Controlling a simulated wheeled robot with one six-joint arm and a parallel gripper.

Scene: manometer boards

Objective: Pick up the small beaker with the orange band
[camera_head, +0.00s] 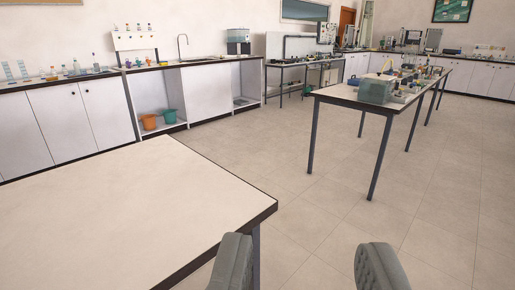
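My gripper (306,272) shows at the bottom of the view, its two grey fingers wide apart with nothing between them. It is open, over the floor by the right corner of the near table. I cannot make out a small beaker with an orange band. Small glassware (67,71) stands on the left wall counter, too small to tell apart. More items crowd the long table at the right, also too small to identify.
The near table (120,210) has a bare white top with a dark edge. An orange bucket (148,122) and a green bucket (170,116) sit in an open cabinet. The tiled floor (300,200) between the tables is free.

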